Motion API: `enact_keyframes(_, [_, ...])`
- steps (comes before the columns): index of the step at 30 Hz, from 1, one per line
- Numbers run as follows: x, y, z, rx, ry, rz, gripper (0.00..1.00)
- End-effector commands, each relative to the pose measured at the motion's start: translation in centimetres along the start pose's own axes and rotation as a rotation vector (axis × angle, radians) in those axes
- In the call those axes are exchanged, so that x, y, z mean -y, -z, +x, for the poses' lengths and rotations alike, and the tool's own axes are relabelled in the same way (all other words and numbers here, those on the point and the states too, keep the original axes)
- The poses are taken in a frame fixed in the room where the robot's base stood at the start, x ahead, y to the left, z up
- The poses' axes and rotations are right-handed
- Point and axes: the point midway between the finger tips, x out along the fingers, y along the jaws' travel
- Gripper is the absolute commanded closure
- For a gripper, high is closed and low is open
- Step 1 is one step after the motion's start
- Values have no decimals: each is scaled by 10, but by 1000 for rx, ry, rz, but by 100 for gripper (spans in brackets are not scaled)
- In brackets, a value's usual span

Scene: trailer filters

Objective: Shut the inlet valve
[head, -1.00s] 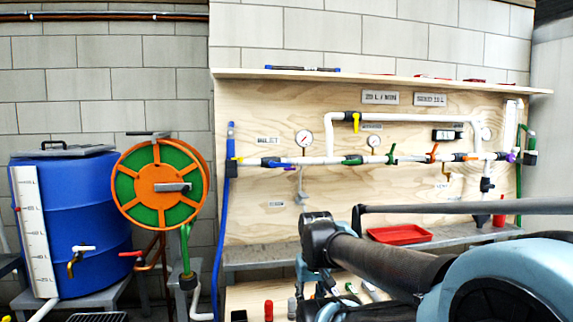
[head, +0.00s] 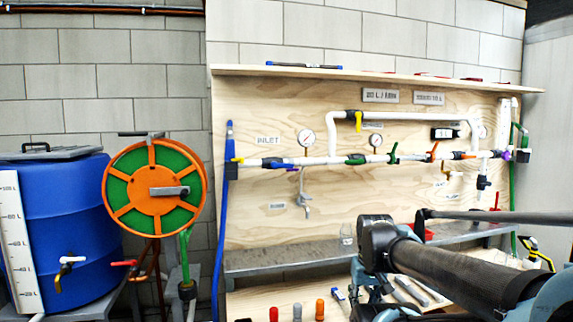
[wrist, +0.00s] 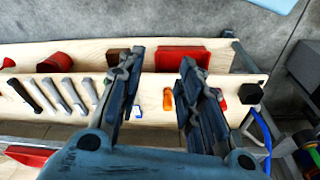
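An INLET label (head: 268,140) is on the plywood panel at the left end of the white pipe. Below it, a blue and black fitting (head: 275,162) sits in the pipe beside the blue hose (head: 226,200). A yellow piece (head: 236,160) is at the hose's top, and a small purple handle (head: 293,169) is just right of the fitting. Which handle works the inlet valve, and its position, I cannot tell. My gripper (wrist: 161,58) is open and empty in the wrist view, above shelves, away from the pipe. My arm hides its fingers in the head view.
A grey ledge (head: 290,258) runs below the pipe, with a glass (head: 347,234) on it. An orange and green reel (head: 155,187) and a blue barrel (head: 65,230) stand left. Lower shelves hold tools and a red box (wrist: 182,58). The space before the inlet is clear.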

Motion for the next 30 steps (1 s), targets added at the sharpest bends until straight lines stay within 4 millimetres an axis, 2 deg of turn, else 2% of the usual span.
enact_keyframes(1, [0, 0, 0, 0, 0, 0, 58])
enact_keyframes(4, [1, -3, -12, -14, 1, -3, 35])
enact_keyframes(8, [5, 25, -40, -24, 8, -16, 7])
enact_keyframes(14, [22, 104, -120, -54, 29, -54, 7])
enact_keyframes(20, [48, 186, -199, -87, 54, -94, 7])
enact_keyframes(24, [70, 241, -252, -109, 72, -119, 7])
enact_keyframes(30, [108, 315, -319, -139, 100, -156, 7])
